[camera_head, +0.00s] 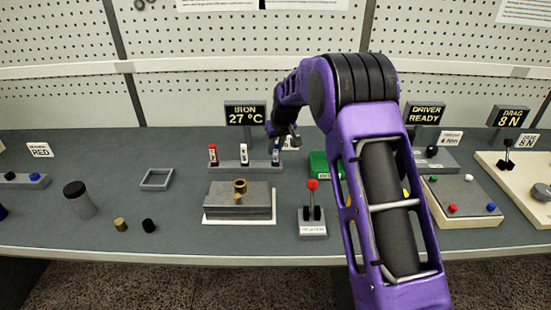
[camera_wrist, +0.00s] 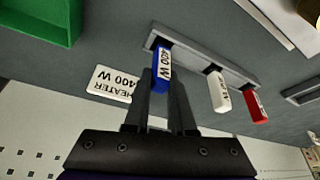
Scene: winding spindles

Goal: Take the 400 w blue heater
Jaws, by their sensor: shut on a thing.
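The blue heater (camera_wrist: 163,68) stands at one end of a grey rack in the wrist view, with a white 400 W label on it. My gripper (camera_wrist: 166,90) is shut on it, one dark finger on each side. In the head view the blue heater (camera_head: 276,152) shows at the right end of the rack, just below my gripper (camera_head: 277,142). Whether its foot is still seated in the rack, I cannot tell.
The rack (camera_head: 232,164) also bears a white heater (camera_head: 243,154) and a red heater (camera_head: 213,155). A green bin (camera_head: 318,164) stands to the right. A grey block with a brass piece (camera_head: 240,195) and a red-knobbed lever (camera_head: 312,205) stand in front.

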